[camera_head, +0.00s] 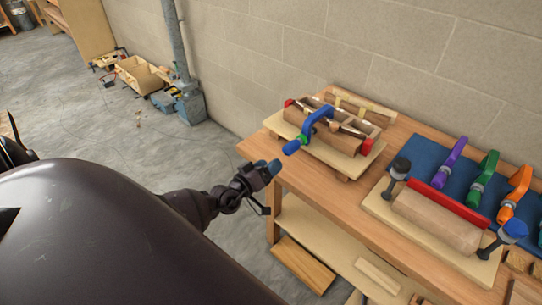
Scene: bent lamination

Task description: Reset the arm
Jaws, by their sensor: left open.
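My left arm comes in from the left as a large dark shape. My left gripper (264,172) is open and empty, just off the left corner of the wooden workbench (300,180). Its fingertips look blue-grey. It is apart from the clamped wooden assembly (345,130) on the bench, which has a blue clamp (312,129) over it and red end pieces. A dark piece shows at the far left edge; I cannot tell which part it is. My right gripper does not show.
A wooden form with a red bar (446,202) and dark posts lies on a pale board. Purple (453,160), green (484,178) and orange (514,194) clamps rest on a blue mat (424,153). A block wall stands behind. Boxes (142,76) and a grey post (178,45) stand on the floor, otherwise largely clear.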

